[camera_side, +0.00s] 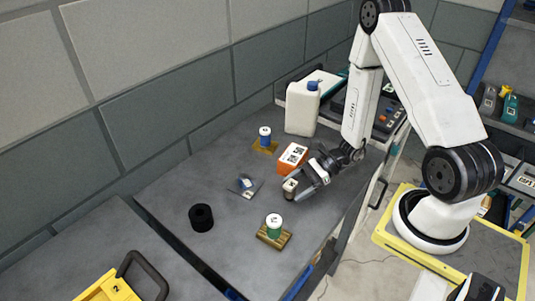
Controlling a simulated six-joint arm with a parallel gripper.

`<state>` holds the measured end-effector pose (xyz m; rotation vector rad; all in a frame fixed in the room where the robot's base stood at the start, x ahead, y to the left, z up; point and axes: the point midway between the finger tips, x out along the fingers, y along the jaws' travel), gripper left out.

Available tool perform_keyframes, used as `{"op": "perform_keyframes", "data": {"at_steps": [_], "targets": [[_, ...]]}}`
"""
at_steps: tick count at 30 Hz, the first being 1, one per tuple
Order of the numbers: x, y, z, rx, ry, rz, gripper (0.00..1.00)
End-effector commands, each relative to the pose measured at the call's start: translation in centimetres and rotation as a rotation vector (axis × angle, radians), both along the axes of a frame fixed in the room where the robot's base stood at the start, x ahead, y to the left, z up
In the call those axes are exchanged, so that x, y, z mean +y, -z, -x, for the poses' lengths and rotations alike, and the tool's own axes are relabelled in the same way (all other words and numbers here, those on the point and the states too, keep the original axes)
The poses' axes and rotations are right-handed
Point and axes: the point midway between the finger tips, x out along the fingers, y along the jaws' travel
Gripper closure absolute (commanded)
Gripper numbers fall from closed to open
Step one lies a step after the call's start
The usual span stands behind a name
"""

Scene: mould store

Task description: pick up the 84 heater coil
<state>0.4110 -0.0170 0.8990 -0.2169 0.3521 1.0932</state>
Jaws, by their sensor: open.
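The labels are too small to read, so I cannot tell which part is the 84 heater coil. A small brown cylinder with a pale marked top (289,189) stands upright on the grey bench, right at my fingertips. A blue cylinder with a white top (265,133) stands on a yellow-brown pad at the back. A green cylinder with a white top (274,227) stands on a wooden block at the front. A small blue and white piece (246,182) sits on a dark grey plate. My gripper (305,184) is open, low over the bench; contact with the brown cylinder cannot be told.
An orange box with labels (291,160) is close behind my gripper. A black cylinder (202,218) stands at the left of the bench (170,200). A white jug with a blue cap (302,108) stands at the back. A yellow case (106,288) is at the lower left.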

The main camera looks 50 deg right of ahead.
Motion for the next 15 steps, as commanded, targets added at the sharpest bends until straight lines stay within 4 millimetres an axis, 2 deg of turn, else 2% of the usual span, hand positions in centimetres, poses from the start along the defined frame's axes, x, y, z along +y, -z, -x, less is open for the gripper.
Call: {"op": "perform_keyframes", "data": {"at_steps": [6, 15], "targets": [[1.4, 0.7, -0.7, 0.000, -0.002, 0.001, 0.17], [1.6, 0.8, -0.8, -0.001, 0.001, 0.001, 0.17]]}}
